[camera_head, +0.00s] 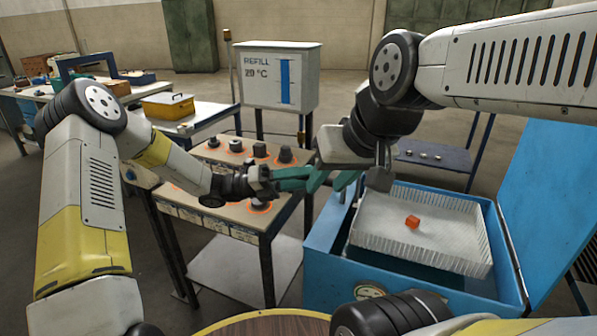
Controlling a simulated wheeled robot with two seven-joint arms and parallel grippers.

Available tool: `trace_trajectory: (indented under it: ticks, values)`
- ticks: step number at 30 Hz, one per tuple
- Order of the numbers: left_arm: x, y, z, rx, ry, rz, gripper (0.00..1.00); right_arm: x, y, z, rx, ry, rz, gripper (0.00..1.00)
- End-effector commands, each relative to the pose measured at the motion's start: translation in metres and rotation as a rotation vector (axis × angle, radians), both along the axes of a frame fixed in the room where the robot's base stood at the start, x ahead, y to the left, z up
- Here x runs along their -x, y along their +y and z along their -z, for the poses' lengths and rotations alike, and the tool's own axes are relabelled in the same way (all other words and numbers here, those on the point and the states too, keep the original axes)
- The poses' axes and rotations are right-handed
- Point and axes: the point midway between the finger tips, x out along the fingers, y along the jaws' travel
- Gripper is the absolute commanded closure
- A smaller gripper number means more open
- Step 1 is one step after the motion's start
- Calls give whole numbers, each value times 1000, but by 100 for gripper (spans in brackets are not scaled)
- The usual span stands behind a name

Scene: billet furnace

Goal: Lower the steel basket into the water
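The steel basket (449,257) is a pale mesh tray inside the open blue tank (330,262), looking slightly tilted. A small glowing orange block (412,221) lies on its floor. No water surface shows clearly. My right gripper (379,180) is over the basket's far left corner, fingers pointing down; whether it touches the rim or grips anything is unclear. My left gripper (266,184) is left of the tank, above the front of a table. It appears shut on green tongs (295,180), which reach right towards my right gripper.
The tank's blue lid (548,205) stands open at the right. The table (215,212) at the left bears several dark pieces and orange-glowing spots. A white refill box (277,75) stands behind it. A yellow toolbox (168,105) is on the bench farther back. A round wooden top (270,325) is in front.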

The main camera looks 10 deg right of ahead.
Motion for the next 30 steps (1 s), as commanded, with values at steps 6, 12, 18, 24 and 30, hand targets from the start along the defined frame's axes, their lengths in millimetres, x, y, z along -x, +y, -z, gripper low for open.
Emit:
trace_trajectory:
  ticks: [6,12,18,24,30]
  values:
    - [3,-11,-2,0,-1,1,59,0,0,0,0,0,0,64]
    - [3,-11,-2,-1,-1,0,59,0,0,0,0,0,0,64]
    - [3,-11,-2,0,-1,1,98,0,0,0,0,0,0,64]
    - [3,-11,-2,-1,-1,0,100,0,0,0,0,0,0,64]
    - [3,-11,-2,-1,-1,0,100,0,0,0,0,0,0,64]
